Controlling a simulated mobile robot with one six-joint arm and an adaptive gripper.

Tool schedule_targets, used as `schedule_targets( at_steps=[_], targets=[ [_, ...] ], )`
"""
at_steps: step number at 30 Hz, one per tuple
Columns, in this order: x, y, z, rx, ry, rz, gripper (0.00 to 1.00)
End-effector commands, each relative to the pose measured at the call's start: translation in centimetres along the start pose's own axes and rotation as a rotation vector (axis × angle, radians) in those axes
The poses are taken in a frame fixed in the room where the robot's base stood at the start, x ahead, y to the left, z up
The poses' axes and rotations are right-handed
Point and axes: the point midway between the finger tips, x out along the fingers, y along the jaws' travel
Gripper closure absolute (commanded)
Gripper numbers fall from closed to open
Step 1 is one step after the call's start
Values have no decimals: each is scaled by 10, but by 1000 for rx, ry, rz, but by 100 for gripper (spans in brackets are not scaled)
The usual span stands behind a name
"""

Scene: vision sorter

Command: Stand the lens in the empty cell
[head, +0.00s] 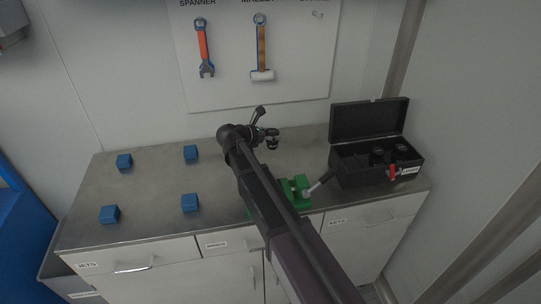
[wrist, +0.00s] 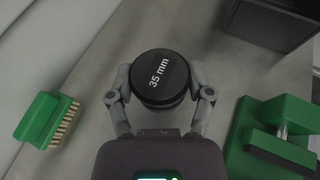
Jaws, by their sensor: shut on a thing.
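The lens (wrist: 160,70) is a black cylinder with "35 mm" on its cap, upright between the fingers of my gripper (wrist: 160,95), which are shut on it. In the head view, the lens (head: 272,132) and my gripper (head: 266,141) are small, over the back middle of the bench; I cannot tell whether the lens touches the bench. The open black case (head: 376,184) stands to their right, its lid up at the back. Two dark lenses (head: 377,157) (head: 402,150) stand in its middle and right; its left part looks empty. Its inner walls are hard to make out.
A green vise (head: 302,183) stands in front of the case's left side. A green brush (wrist: 44,120) lies left of my gripper in the wrist view. Several blue blocks (head: 190,203) sit on the bench's left half. A spanner (head: 204,48) and mallet (head: 262,48) hang behind.

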Motion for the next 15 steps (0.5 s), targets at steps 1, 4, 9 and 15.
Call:
schedule_targets(
  at_steps=[1,4,9,15],
  targets=[
    [4,0,-10,0,-1,0,93],
    [7,0,-19,0,-1,0,93],
    [12,0,-30,0,-1,1,93],
    [13,0,-34,-1,-1,1,93]
  ],
)
